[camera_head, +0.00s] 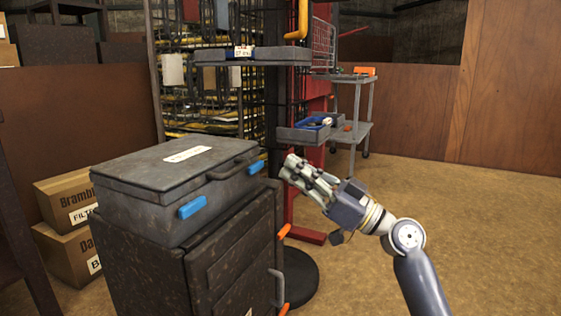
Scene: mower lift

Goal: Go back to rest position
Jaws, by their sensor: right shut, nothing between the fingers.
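My right gripper (296,172) is shut and empty. Its arm comes in from the lower right, and the fingers point up and left, in front of the red post and just right of the grey case in the picture. The left gripper is not in view. The grey case (150,176) has a closed lid with a white label, a dark handle and blue latches. It sits on a dark cabinet (150,272) with orange parts and a grey handle.
Cardboard boxes (66,198) are stacked at the left. A shelf tray (252,54) and a lower tray (304,134) with a blue item hang near the red post. A grey cart (345,78) stands behind. The floor (480,230) at the right is clear up to the wooden wall (510,90).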

